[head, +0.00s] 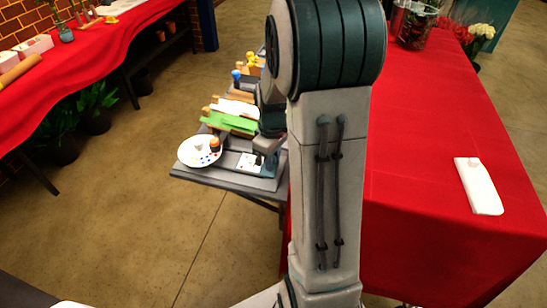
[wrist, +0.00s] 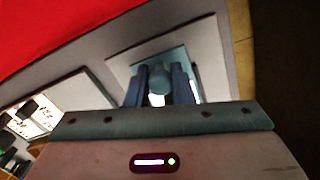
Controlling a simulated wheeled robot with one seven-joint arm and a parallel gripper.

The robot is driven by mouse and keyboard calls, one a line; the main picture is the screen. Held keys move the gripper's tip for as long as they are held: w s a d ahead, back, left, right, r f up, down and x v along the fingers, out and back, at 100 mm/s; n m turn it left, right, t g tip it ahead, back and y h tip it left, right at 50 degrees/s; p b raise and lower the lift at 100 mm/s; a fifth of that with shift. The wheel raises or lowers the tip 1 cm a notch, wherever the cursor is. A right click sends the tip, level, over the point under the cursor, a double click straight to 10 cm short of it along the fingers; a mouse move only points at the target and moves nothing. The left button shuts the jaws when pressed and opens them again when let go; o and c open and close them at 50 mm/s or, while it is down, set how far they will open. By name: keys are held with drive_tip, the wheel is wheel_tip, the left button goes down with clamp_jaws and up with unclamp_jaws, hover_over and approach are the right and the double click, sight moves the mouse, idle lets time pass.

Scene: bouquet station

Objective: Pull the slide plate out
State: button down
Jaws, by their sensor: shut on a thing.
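The slide plate, a pale flat square, shows in the wrist view (wrist: 208,52) with a teal knob (wrist: 160,82) standing on it. My gripper (wrist: 160,90) has its two blue-grey fingers on either side of the knob, shut on it. In the head view a small pale plate with coloured marks (head: 246,164) lies on the grey station board, and my gripper (head: 266,158) is over its right part. My arm hides much of that area, so I cannot tell how far the plate sits out.
On the grey board (head: 225,180) beside the plate are a round white palette (head: 200,151) and green and wooden pieces (head: 230,122). A red-covered table (head: 430,180) with a white block (head: 478,186) stands right.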

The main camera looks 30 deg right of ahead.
drive_tip(key=c, duration=1.3)
unclamp_jaws()
drive_tip(key=shift+o, duration=0.2)
wheel_tip(320, 180, up, 14)
drive_tip(key=s+a+f+m+t, duration=0.1)
drive_tip(key=s+a+m+t, duration=0.1)
drive_tip(key=s+a+m, duration=0.4)
drive_tip(key=s+a, duration=0.5)
drive_tip(key=s, duration=0.4)
drive_tip(key=shift+a+t+p, duration=0.3)
drive_tip(key=shift+t+p, duration=0.05)
drive_tip(key=shift+t, duration=0.05)
